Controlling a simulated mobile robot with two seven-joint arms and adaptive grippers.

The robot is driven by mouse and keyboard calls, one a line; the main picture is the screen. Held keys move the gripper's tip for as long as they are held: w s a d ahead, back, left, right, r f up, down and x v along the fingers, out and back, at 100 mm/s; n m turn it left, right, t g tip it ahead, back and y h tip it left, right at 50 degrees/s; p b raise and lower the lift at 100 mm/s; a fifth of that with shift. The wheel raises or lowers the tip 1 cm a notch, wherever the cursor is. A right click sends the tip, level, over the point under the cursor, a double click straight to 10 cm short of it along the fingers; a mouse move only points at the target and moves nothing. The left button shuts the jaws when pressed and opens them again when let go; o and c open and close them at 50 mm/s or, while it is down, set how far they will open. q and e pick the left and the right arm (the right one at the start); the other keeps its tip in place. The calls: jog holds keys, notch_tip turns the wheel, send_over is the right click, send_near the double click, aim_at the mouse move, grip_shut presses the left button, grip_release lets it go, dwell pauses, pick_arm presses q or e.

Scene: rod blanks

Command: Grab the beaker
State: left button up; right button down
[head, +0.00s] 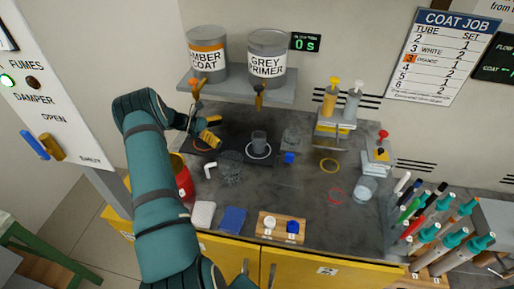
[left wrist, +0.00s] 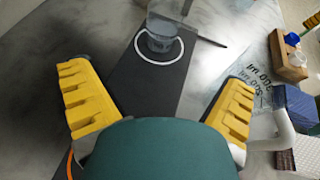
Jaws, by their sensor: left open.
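A clear glass beaker (head: 230,168) stands on the grey bench, in front of the dark mat. In the left wrist view, dark graduation marks, apparently on this beaker (left wrist: 257,80), show just right of the right finger; its clear wall is hard to make out. A grey-looking cup (head: 259,144) stands in a white ring on the mat and shows at the top of the left wrist view (left wrist: 160,38). My left gripper (head: 211,130) is open and empty above the mat's left part, behind and left of the beaker. My right gripper is not in view.
Other clear vessels stand at the mat's right end (head: 291,139) and at the bench's right (head: 365,189). A red container (head: 183,180) and white elbow pipe (head: 210,166) are left of the beaker. The paint shelf (head: 238,91) overhangs the back. The middle right of the bench is fairly clear.

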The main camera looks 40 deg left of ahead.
aim_at(256, 145)
pick_arm(q)
jog(key=shift+s+d+f+b, duration=0.2)
jog(key=shift+f+b, duration=0.15)
jog(key=shift+f, duration=0.05)
jog(key=shift+s+d+f+b, duration=0.15)
jog(key=shift+d+f+b, duration=0.05)
jog(key=shift+f+b, duration=0.15)
jog(key=shift+w+f, duration=0.1)
jog(key=shift+f, duration=0.1)
jog(key=shift+w+d+f, duration=0.1)
jog(key=shift+w+f, duration=0.15)
jog(key=x, duration=0.7)
jog(key=shift+w+d, duration=0.2)
jog(key=shift+b+x, duration=0.35)
jog(key=shift+x, duration=2.4)
jog(key=shift+r, duration=0.15)
jog(key=c, duration=1.3)
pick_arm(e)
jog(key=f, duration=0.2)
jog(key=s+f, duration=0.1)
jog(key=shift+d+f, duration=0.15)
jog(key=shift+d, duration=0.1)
